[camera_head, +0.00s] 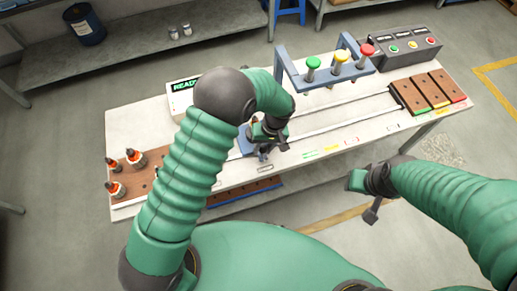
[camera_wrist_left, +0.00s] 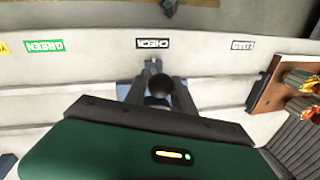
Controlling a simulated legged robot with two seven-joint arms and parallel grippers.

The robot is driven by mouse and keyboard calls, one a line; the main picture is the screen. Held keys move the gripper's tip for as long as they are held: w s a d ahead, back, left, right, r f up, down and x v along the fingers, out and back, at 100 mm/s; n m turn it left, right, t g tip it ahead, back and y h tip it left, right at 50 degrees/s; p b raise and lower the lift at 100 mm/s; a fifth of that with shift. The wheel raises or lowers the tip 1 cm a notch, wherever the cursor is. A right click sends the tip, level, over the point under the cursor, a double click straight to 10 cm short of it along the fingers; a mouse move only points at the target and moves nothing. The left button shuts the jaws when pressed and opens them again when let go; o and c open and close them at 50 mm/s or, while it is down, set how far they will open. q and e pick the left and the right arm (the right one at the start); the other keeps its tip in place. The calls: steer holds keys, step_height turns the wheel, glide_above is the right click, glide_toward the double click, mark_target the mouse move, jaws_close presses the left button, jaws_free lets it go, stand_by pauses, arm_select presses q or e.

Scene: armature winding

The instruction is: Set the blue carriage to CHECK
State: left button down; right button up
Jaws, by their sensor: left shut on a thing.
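The blue carriage (camera_head: 245,141) sits on the rails of the bench, partly hidden behind my left arm. My left gripper (camera_head: 264,150) is down at it and shut on its dark round knob (camera_wrist_left: 160,87). In the left wrist view the blue-grey carriage (camera_wrist_left: 125,90) shows on both sides of the knob. Its front end (camera_wrist_left: 153,64) lines up closely with the CHECK label (camera_wrist_left: 152,43), which reads upside down. The LOAD label (camera_wrist_left: 242,45) and the GREEN label (camera_wrist_left: 44,46) lie to either side. My right gripper (camera_head: 363,197) hangs clear of the bench; its finger gap is unclear.
A blue-grey frame (camera_head: 290,68) with green, yellow and red knobs spans the rails. A brown block rack (camera_head: 428,92) and a button box (camera_head: 405,48) stand at the right. A brown board (camera_head: 127,180) with several orange-and-white bobbins is at the left. A READY display (camera_head: 184,87) stands behind.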

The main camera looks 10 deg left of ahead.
arm_select(q)
steer(key=shift+a, duration=0.1)
arm_select(e)
steer(key=shift+s+a+r, duration=0.1)
steer(key=shift+a, duration=0.2)
arm_select(q)
steer(key=c, duration=1.5)
jaws_free()
steer(key=o, duration=0.4)
steer(key=shift+o, duration=0.2)
steer(key=shift+d, duration=0.2)
arm_select(e)
steer(key=shift+d, duration=0.25)
arm_select(q)
steer(key=w+d+r+b, duration=0.1)
steer(key=d+r, duration=0.2)
steer(key=r, duration=1.3)
steer(key=shift+r+b, duration=0.3)
arm_select(e)
steer(key=shift+a+f, duration=0.1)
steer(key=shift+f, duration=0.7)
